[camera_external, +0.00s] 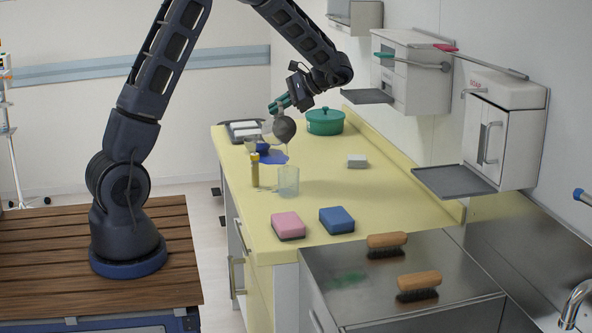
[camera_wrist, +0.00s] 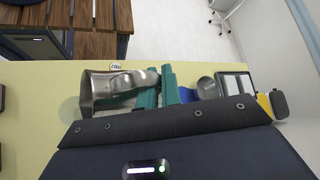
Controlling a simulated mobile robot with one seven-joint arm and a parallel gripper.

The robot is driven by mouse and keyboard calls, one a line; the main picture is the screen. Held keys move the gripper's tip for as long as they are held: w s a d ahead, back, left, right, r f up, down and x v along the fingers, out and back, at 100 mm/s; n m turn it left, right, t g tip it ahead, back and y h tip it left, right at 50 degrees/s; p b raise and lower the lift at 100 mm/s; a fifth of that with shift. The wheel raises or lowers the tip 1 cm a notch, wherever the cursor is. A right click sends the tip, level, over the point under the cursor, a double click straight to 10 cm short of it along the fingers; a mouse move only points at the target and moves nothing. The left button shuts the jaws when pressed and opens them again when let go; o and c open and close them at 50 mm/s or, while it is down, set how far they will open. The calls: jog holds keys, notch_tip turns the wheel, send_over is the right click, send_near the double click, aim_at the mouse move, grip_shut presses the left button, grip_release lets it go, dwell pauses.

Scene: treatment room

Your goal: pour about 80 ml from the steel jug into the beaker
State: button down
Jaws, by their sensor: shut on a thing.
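The steel jug (camera_external: 284,130) is held above the yellow counter, tipped well over, with its dark round end facing the external camera. In the wrist view the jug (camera_wrist: 104,88) lies sideways, its wide end to the left. My gripper (camera_external: 279,104) is shut on the jug; its teal fingers (camera_wrist: 157,88) are at the jug's narrower right side. The clear beaker (camera_external: 288,181) stands upright on the counter, below and nearer the external camera than the jug. A faint round outline of the beaker (camera_wrist: 69,109) shows left of the jug. I cannot tell the liquid levels.
A yellow bottle (camera_external: 255,171) stands just left of the beaker. Pink (camera_external: 287,225) and blue (camera_external: 337,220) sponges lie in front. Wall dispensers (camera_external: 505,125) flank the right.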

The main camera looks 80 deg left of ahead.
aim_at(281, 119)
jog(key=shift+d+r, duration=0.1)
jog(key=shift+r, duration=0.15)
jog(key=shift+r, duration=0.2)
jog(key=shift+d+r+n+y, duration=0.3)
jog(key=shift+d+r+y, duration=0.15)
jog(key=shift+r, duration=0.2)
dwell(0.8)
jog(key=shift+r+y, duration=0.25)
jog(key=shift+r, duration=0.5)
dwell(0.5)
jog(key=shift+a+r+n+g, duration=0.2)
jog(key=shift+r+n+g, duration=0.1)
jog(key=shift+r+n, duration=0.1)
jog(key=shift+f, duration=0.1)
jog(key=shift+m+h, duration=0.6)
jog(key=a+f, duration=0.3)
jog(key=shift+s+a+f, duration=0.1)
jog(key=shift+a+f, duration=0.05)
jog(key=shift+f, duration=0.15)
jog(key=shift+s+a+f+m+t+h, duration=0.15)
jog(key=shift+a+f+m+h, duration=0.2)
jog(key=shift+f, duration=0.85)
jog(key=shift+w+a+f+m+t+h, duration=0.15)
jog(key=shift+f+h, duration=0.3)
jog(key=shift+f, duration=0.8)
jog(key=shift+s+a+f+m+t+h, duration=0.1)
jog(key=shift+a+f+m+t+h, duration=0.2)
jog(key=shift+f, duration=0.9)
jog(key=shift+d+f, duration=0.1)
